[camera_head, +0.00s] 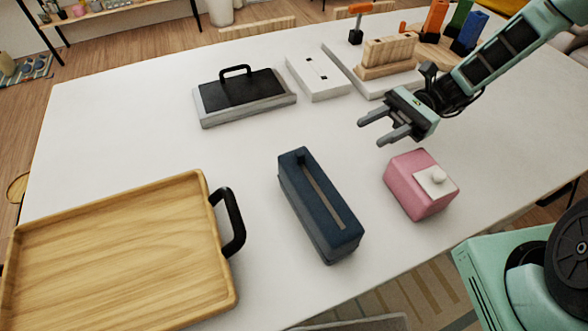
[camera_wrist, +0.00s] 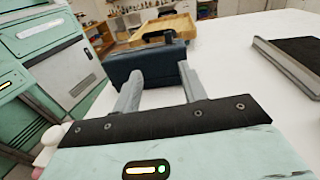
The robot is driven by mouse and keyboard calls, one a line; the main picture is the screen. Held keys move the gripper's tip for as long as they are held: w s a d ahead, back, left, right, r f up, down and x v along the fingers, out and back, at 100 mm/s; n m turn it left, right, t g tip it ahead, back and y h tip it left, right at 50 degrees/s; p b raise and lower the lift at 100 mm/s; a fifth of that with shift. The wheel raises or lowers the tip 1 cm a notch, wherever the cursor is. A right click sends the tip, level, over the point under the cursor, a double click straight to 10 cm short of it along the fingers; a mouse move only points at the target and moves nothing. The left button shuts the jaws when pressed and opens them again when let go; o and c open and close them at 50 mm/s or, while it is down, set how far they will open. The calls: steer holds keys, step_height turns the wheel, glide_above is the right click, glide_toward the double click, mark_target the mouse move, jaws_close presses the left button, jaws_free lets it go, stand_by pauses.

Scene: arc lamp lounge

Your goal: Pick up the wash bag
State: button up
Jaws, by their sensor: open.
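The wash bag (camera_head: 320,207) is a dark blue, long boxy bag with a pale strip along its top. It stands on the white table between the wooden tray and a pink box. My gripper (camera_head: 371,132) is open and empty above the table, to the upper right of the bag in the head view. In the wrist view the wash bag (camera_wrist: 146,65) lies beyond the fingertips of my gripper (camera_wrist: 158,80), apart from them as far as I can tell. The fingers hide part of its lower side.
The pink box (camera_head: 414,187) with a white top piece stands close to the bag's right. A wooden tray (camera_head: 203,279) with black handles fills the left front. A grey case (camera_head: 245,109), a white block (camera_head: 318,76) and wooden pieces stand at the back. Bare table lies around the bag.

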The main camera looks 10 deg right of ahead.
steer(key=w, duration=0.1)
steer(key=p, duration=0.4)
glide_toward(299, 157)
steer(key=a, duration=0.3)
steer(key=shift+m+t+y, duration=0.3)
steer(key=shift+m+y, duration=0.1)
steer(key=shift+s+a+f+p, duration=0.3)
steer(key=shift+s+a+p, duration=0.2)
steer(key=shift+a, duration=0.5)
steer(key=shift+s+a+f+p, duration=0.25)
steer(key=shift+s+a+p, duration=0.2)
steer(key=shift+a, duration=0.55)
steer(key=shift+s+a+f+p, duration=0.3)
steer(key=shift+s+a+p, duration=0.2)
steer(key=shift+a, duration=0.5)
jaws_close()
